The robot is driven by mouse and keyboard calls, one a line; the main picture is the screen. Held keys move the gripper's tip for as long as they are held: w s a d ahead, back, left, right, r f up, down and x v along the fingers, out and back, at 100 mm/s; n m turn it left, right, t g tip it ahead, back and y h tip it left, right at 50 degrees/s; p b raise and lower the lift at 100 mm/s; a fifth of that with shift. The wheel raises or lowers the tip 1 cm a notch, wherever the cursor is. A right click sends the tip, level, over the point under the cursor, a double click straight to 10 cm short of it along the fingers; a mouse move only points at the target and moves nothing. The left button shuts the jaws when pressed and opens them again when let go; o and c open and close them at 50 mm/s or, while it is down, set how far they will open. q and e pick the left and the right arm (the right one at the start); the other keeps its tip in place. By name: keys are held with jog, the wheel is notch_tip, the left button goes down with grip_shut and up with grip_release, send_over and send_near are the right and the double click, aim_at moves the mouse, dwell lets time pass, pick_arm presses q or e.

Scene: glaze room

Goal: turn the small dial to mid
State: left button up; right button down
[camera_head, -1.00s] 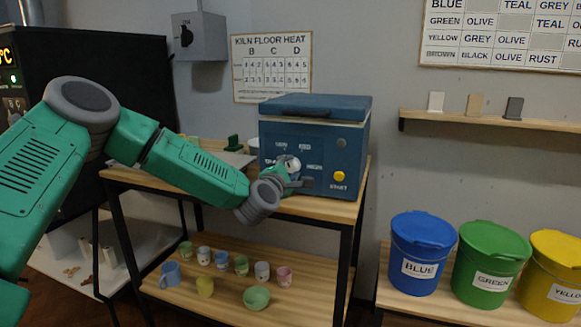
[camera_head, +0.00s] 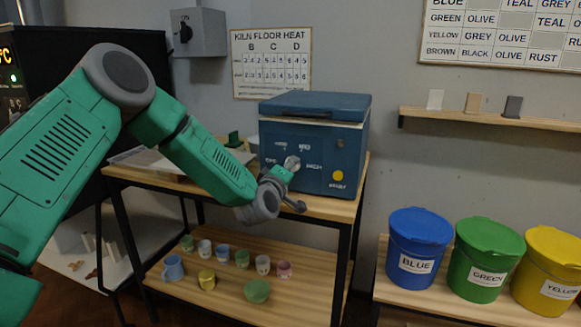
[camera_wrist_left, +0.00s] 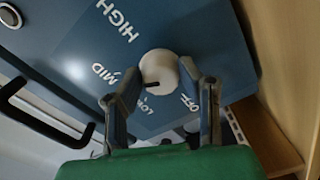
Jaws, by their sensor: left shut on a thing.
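The small dial (camera_head: 292,163) is a pale round knob on the front of a blue lidded box (camera_head: 350,150). The labels OFF, LOW, MID and HIGH are set around it. In the left wrist view the dial (camera_wrist_left: 160,70) shows whitish with a dark pointer mark, which lies towards the LOW label, on its MID side. My left gripper (camera_wrist_left: 160,78) has one finger on each side of the dial and is shut on it. In the head view my left gripper (camera_head: 285,172) partly covers the lower dial area. My right gripper is not in view.
The box stands on a wooden-topped shelf table (camera_head: 330,207) and has a yellow START button (camera_head: 337,175). Cups and a bowl (camera_head: 257,291) stand on the lower shelf. Blue, green and yellow lidded buckets (camera_head: 418,248) stand at the right. A wall switch box (camera_head: 200,33) hangs above left.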

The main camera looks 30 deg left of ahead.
pick_arm(q)
jog(key=shift+s+f+m, duration=0.1)
jog(key=shift+f+m, duration=0.35)
jog(key=shift+m, duration=0.15)
jog(key=o, duration=1.1)
jog(key=shift+r, duration=0.15)
jog(key=v, duration=1.1)
jog(key=shift+s, duration=0.3)
